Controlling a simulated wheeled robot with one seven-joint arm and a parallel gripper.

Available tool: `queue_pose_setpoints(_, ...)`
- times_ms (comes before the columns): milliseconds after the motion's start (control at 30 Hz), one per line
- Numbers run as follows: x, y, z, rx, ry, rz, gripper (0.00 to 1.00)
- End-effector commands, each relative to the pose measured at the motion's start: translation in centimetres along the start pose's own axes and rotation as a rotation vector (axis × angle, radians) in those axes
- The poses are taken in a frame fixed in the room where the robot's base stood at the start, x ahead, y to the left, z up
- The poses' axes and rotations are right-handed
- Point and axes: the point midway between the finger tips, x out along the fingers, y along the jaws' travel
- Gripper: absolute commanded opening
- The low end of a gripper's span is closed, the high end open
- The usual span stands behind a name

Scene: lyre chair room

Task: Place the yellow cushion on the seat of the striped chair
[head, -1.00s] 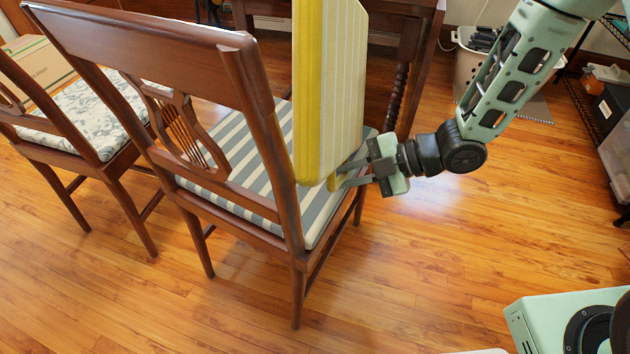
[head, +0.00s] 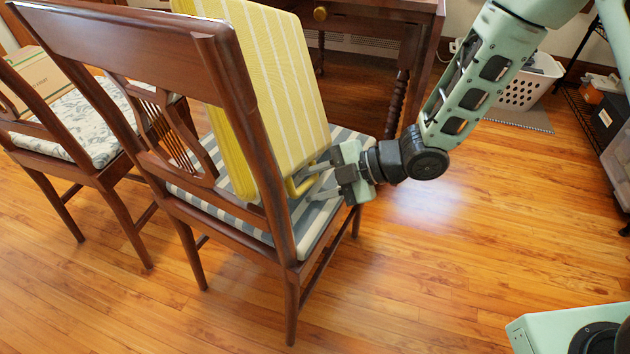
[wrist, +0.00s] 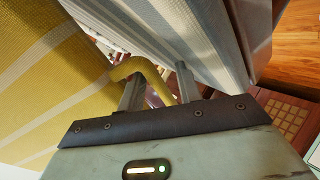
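The yellow cushion (head: 275,80), with thin white stripes, stands on edge over the seat of the striped chair (head: 150,60), tilted toward the backrest. Its lower left part is hidden behind the backrest, and I cannot tell whether it rests on the seat. The seat pad (head: 335,185) has grey-blue and white stripes. My gripper (head: 308,182) is at the cushion's lower right corner, low over the seat's right side. In the wrist view its fingers (wrist: 158,88) close around a yellow loop at the cushion's edge; the cushion (wrist: 50,80) fills the left.
A second wooden chair (head: 75,130) with a floral pad stands at left, by a cardboard box (head: 32,80). A wooden desk (head: 375,20) is behind the striped chair. A white basket (head: 525,85) and black shelf stand at right. The floor (head: 470,240) at right is clear.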

Motion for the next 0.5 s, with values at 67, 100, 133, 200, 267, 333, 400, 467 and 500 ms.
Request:
queue_pose_setpoints(67, 0.02, 0.09, -0.03, -0.003, 0.000, 0.001, 0.35)
queue_pose_setpoints(100, 0.02, 0.11, -0.06, -0.004, 0.001, 0.001, 0.35)
queue_pose_setpoints(133, 0.02, 0.13, -0.08, -0.005, 0.001, 0.002, 0.35)
queue_pose_setpoints(200, 0.01, 0.16, -0.14, -0.007, 0.002, 0.002, 0.35)
queue_pose_setpoints(267, 0.00, 0.20, -0.17, -0.008, 0.003, 0.002, 0.35)
queue_pose_setpoints(333, 0.00, 0.24, -0.21, -0.009, 0.004, 0.003, 0.35)
queue_pose_setpoints(400, -0.01, 0.27, -0.23, -0.010, 0.004, 0.003, 0.35)
queue_pose_setpoints(467, -0.01, 0.29, -0.24, -0.010, 0.004, 0.004, 0.35)
queue_pose_setpoints(500, -0.02, 0.31, -0.25, -0.010, 0.004, 0.004, 0.35)
